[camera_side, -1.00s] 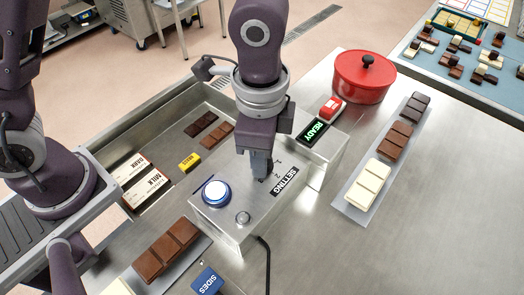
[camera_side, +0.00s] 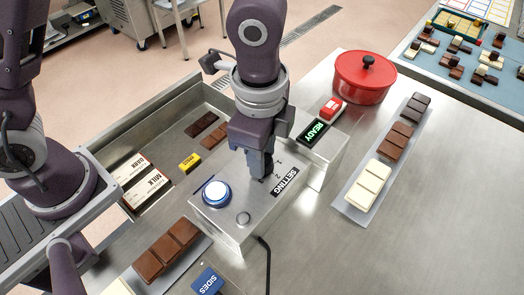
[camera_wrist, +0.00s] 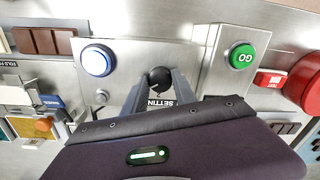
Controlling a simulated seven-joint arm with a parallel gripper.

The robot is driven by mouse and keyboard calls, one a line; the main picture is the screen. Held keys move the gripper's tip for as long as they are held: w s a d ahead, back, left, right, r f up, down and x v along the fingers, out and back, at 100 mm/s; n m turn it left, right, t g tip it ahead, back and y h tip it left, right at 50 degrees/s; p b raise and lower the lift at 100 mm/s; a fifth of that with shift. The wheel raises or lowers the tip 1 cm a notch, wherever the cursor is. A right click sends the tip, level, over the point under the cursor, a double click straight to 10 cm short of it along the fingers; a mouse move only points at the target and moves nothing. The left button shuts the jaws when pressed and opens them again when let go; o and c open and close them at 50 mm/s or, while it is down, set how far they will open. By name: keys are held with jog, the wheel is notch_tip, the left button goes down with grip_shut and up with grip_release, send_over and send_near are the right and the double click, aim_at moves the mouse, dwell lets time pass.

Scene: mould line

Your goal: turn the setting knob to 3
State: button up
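The setting knob (camera_wrist: 160,78) is a small black round knob on top of the metal control box (camera_side: 232,222). In the wrist view it sits between my two fingertips, which appear to press on its two sides. My gripper (camera_side: 263,172) points straight down at the box in the side view and hides the knob there. The SETTING label (camera_side: 285,181) lies right of it. The marks 1 and 2 show faintly beside my fingers. The knob's pointer and the mark 3 cannot be made out.
A blue-ringed white button (camera_side: 216,192) and a small grey button (camera_side: 243,219) share the box top. A red pot (camera_side: 364,78) stands back right; a chocolate tray (camera_side: 352,211) lies right.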

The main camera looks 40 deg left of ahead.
jog(key=o, duration=0.3)
notch_tip(320, 180, up, 7)
jog(key=shift+s+r, duration=0.1)
jog(key=shift+s, duration=0.05)
dwell(0.3)
jog(key=s+a+r+n+t, duration=0.1)
jog(key=s+a+r+n, duration=0.1)
jog(key=a, duration=0.4)
jog(key=s+a+r+n+t, duration=0.2)
jog(key=s+a+n, duration=0.3)
jog(key=a+n, duration=0.2)
jog(key=s+a+r+n+t, duration=0.2)
jog(key=s+a+n, duration=0.2)
jog(key=a+n, duration=0.1)
jog(key=shift+s+a+r, duration=0.1)
jog(key=shift+a+r, duration=0.1)
jog(key=shift+a, duration=0.25)
jog(key=shift+s+a+r, duration=0.1)
jog(key=shift+a+r, duration=0.05)
jog(key=shift+a, duration=0.25)
